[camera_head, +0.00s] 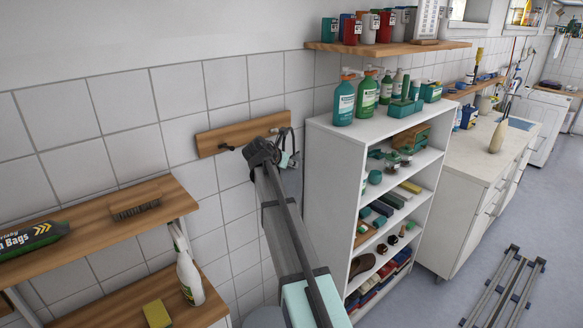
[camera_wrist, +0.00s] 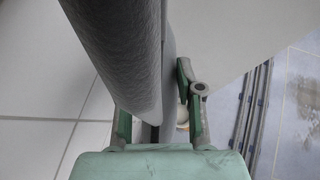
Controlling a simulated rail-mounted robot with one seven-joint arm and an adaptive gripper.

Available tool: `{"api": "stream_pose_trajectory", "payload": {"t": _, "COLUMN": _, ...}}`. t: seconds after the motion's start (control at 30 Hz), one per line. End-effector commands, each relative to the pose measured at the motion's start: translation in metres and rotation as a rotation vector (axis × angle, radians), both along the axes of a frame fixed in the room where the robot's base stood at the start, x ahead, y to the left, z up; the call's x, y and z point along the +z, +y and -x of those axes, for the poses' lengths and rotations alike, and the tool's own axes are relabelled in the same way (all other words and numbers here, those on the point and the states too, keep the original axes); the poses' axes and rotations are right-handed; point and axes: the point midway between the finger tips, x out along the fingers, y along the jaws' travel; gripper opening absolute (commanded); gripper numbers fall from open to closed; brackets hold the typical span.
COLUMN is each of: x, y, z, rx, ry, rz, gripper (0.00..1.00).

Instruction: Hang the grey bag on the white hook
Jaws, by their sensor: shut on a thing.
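The grey bag (camera_wrist: 125,50) fills the upper middle of the wrist view, close to the camera. My gripper (camera_wrist: 157,115) is shut on part of it, with grey material between the green-padded fingers. In the head view my gripper (camera_head: 288,158) is at the right end of a wooden hook board (camera_head: 225,138) on the tiled wall, partly hidden by my arm. I cannot make out the bag there. A dark hook (camera_head: 227,147) shows on the board's left part. I cannot clearly pick out the white hook. Whether the bag touches any hook cannot be told.
A white shelf unit (camera_head: 325,165) with bottles and boxes stands close to the right of my gripper. A wooden shelf (camera_head: 388,47) hangs above it. Wooden shelves (camera_head: 85,235) with a brush and spray bottle (camera_head: 188,275) are at lower left. A folded rack (camera_head: 505,290) lies on the floor.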

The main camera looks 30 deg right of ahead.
Motion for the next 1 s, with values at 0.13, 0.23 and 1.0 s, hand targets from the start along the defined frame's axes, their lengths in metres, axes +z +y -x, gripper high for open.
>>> {"api": "stream_pose_trajectory", "payload": {"t": 0.13, "x": -0.001, "y": 0.002, "z": -0.010, "rx": 0.000, "ry": -0.001, "rz": 0.001, "gripper": 0.00}}
{"api": "stream_pose_trajectory", "payload": {"t": 0.23, "x": -0.002, "y": 0.003, "z": -0.015, "rx": 0.000, "ry": -0.001, "rz": 0.001, "gripper": 0.00}}
{"api": "stream_pose_trajectory", "payload": {"t": 1.0, "x": -0.009, "y": 0.012, "z": -0.051, "rx": 0.000, "ry": 0.001, "rz": 0.001, "gripper": 0.00}}
